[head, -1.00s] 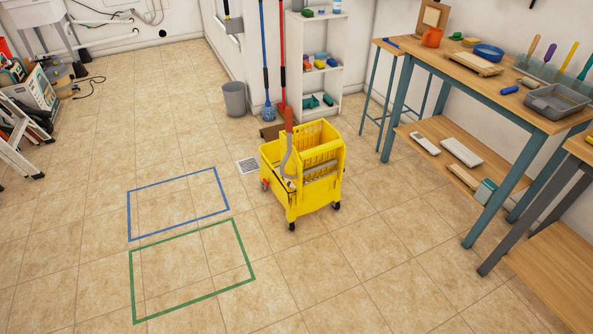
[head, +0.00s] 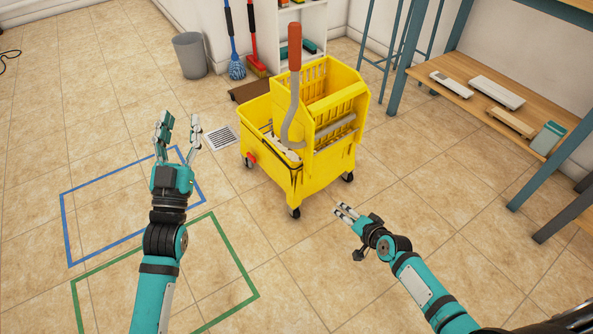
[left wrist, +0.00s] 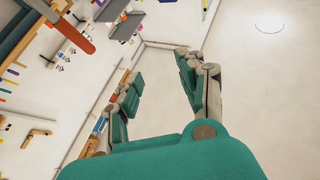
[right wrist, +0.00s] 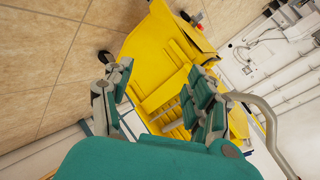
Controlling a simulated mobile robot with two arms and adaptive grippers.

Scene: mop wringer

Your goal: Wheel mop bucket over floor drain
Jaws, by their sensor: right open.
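The yellow mop bucket (head: 275,170) stands upright on its black wheels on the tiled floor, with its wringer and a red-tipped grey lever (head: 294,85) on it. The floor drain (head: 222,138) is a small square grate just left of the bucket, clear of it. My left gripper (head: 178,125) is open and empty, left of the drain in the head view. My right gripper (head: 343,212) is open and empty, low in front of the bucket's right side. In the right wrist view the bucket (right wrist: 165,60) shows beyond and between its fingers.
A blue taped rectangle (head: 64,220) and a green one (head: 235,258) lie on the floor at left. A grey bin (head: 190,55), a blue mop (head: 236,70) and a red broom (head: 256,70) stand behind. A workbench (head: 480,100) stands at right.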

